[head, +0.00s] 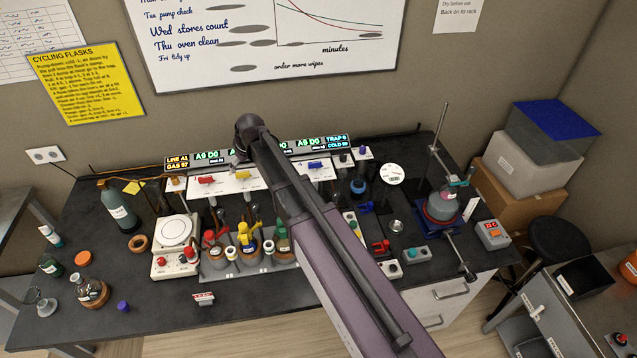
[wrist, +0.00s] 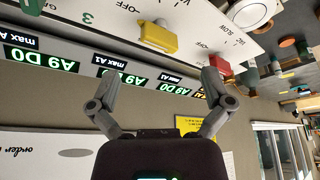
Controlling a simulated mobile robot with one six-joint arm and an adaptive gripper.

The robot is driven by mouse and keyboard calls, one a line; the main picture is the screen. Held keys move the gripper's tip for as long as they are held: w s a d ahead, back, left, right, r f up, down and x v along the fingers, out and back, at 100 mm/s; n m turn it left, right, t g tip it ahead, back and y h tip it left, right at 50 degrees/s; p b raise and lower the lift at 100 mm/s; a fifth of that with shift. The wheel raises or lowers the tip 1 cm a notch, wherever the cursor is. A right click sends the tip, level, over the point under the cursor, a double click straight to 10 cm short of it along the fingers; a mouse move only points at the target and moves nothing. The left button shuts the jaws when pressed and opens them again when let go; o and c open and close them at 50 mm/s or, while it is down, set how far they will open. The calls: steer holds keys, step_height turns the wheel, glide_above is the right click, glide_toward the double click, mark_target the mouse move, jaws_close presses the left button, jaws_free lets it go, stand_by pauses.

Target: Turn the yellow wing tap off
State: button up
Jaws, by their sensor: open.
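The yellow wing tap (wrist: 157,38) is on a white panel (wrist: 110,12) in the wrist view, which shows the scene upside down. It also shows small on the white panel in the head view (head: 243,174), left of my arm. Marks reading OFF are printed near the taps; I cannot tell which mark the yellow wing points at. My gripper (wrist: 158,76) is open and empty. Its fingers are spread wide, and the yellow tap appears ahead between them, apart from both. The right finger's tip is close to the red tap (wrist: 219,64); I cannot tell if they touch. My arm hides part of the panel in the head view.
Lit displays (wrist: 110,75) run along the panel's edge. The red tap (head: 207,180) and a blue tap (head: 315,165) share the panel row. Flasks with coloured clamps (head: 247,240) stand below. A hotplate (head: 176,232) is at the left.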

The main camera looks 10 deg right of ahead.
steer(key=shift+p+v, duration=3.75)
steer(key=shift+v, duration=0.6)
steer(key=s+d+f+m+g+h+b, duration=0.1)
steer(key=s+d+f+m, duration=0.1)
steer(key=s+d, duration=0.6)
steer(key=s+d+f+m+g+h+b, duration=0.1)
steer(key=s+d+f+m+b, duration=0.1)
steer(key=s+d, duration=0.6)
steer(key=shift+d+f+m, duration=0.45)
steer(key=shift+d+m, duration=0.35)
steer(key=shift+m, duration=0.2)
steer(key=s+d+f+b, duration=0.1)
steer(key=s+f+b, duration=0.1)
steer(key=f+b, duration=0.8)
steer(key=s+d+f+m+g+b, duration=0.1)
steer(key=s+f+b, duration=0.2)
steer(key=f+b, duration=0.8)
steer(key=shift+s+f+g+h+b, duration=0.25)
steer(key=shift+f+g+h+b, duration=0.05)
steer(key=shift+b, duration=0.25)
